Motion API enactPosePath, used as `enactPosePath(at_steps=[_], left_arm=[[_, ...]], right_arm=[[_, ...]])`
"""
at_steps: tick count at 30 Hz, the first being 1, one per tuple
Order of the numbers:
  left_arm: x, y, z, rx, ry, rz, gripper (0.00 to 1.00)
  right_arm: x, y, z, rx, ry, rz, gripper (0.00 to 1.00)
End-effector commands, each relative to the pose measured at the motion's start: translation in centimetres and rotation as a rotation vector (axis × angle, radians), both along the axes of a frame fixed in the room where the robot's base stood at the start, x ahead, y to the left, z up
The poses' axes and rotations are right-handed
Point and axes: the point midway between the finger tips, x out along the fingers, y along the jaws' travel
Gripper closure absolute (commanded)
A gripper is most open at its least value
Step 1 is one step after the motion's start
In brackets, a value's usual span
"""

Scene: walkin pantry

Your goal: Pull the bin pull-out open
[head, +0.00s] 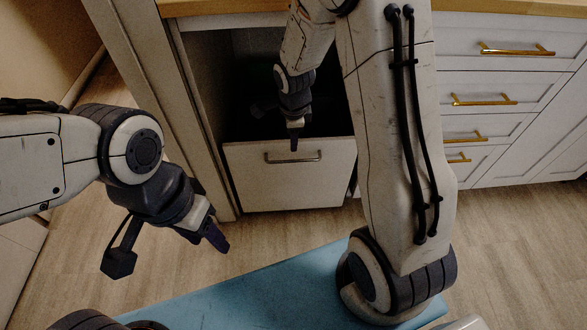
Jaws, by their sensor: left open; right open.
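The bin pull-out (290,187) is a low pale front panel at the foot of a dark cabinet opening. A horizontal metal handle (308,157) runs along its upper part. My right gripper (294,142) is open and points down at the panel's top edge, just above the handle's middle in the picture. Contact with the handle cannot be made out. My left gripper (214,236) is open and empty, left of and below the panel in the picture, over the floor.
A wooden countertop (220,7) runs above the opening. White drawers (500,80) with brass handles stand to the right, partly behind my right arm. A blue mat (235,290) lies on the wood floor in front. Floor between panel and mat looks clear. The cabinet interior is too dark to read.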

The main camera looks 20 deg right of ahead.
Motion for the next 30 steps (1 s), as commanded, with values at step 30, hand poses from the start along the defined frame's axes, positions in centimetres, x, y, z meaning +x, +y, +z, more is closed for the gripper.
enactPosePath(at_steps=[30], left_arm=[[0.0,0.0,-4.6,0.000,0.000,0.000,0.50]], right_arm=[[2.3,-1.2,-11.4,0.008,-0.005,-0.057,0.56]])
